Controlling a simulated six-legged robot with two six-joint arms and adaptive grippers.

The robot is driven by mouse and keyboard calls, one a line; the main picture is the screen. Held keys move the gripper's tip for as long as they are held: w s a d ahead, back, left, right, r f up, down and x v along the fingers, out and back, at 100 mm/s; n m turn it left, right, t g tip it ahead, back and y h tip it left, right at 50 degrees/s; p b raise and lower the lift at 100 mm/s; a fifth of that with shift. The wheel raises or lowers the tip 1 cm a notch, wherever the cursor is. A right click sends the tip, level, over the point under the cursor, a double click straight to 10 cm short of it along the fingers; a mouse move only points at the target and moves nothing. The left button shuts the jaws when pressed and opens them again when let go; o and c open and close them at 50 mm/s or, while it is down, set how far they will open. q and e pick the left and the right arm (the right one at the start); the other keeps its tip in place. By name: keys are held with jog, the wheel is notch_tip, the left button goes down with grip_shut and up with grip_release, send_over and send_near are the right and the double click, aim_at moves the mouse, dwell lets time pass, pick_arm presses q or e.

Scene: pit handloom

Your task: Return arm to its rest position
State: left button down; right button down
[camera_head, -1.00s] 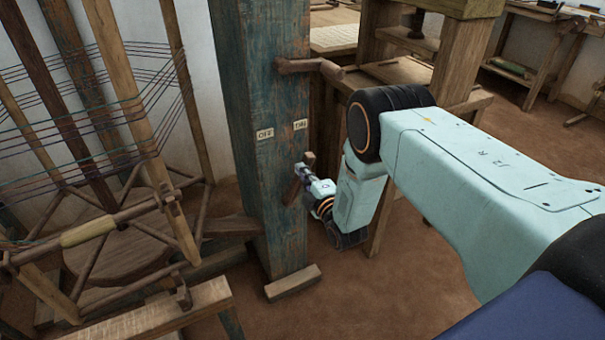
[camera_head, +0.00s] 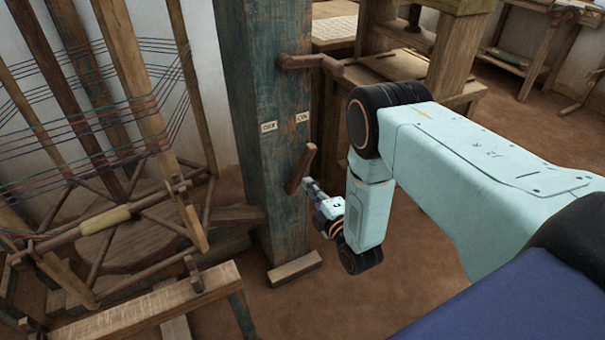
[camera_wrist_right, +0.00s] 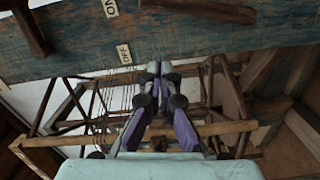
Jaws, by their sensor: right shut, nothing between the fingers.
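My right arm reaches in from the right in the head view. Its gripper (camera_head: 310,186) is shut and empty, beside and slightly below a wooden lever (camera_head: 301,168) on the blue-green post (camera_head: 262,210). A small gap shows between fingertips and lever. The lever is tilted, its top leaning right, below the OFF label (camera_head: 268,127) and ON label (camera_head: 302,118). In the right wrist view the closed fingers (camera_wrist_right: 153,70) point toward the post (camera_wrist_right: 185,45), with the lever (camera_wrist_right: 198,10) at the top edge. My left gripper is out of view.
A second wooden handle (camera_head: 311,65) juts from the post higher up. A loom frame with coloured threads (camera_head: 85,135) stands at left, a wooden beam (camera_head: 165,305) in front. A workbench (camera_head: 400,68) stands behind my arm. Brown floor (camera_head: 420,275) is clear below the arm.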

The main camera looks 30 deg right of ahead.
jog(key=shift+s, duration=0.55)
jog(key=shift+w, duration=0.1)
jog(key=s+a+f+m+g, duration=0.3)
jog(key=s+f+m+g, duration=1)
jog(key=s, duration=0.5)
jog(key=s+a+r+m+g, duration=0.1)
jog(key=s+r+g, duration=0.1)
jog(key=s, duration=0.7)
jog(key=s+a+r+m+g, duration=0.1)
jog(key=s+r+m+g, duration=0.1)
jog(key=s, duration=0.8)
jog(key=shift+s+a+r+m+g, duration=0.25)
jog(key=shift+a+r+m+g, duration=0.1)
jog(key=shift+r+g, duration=0.2)
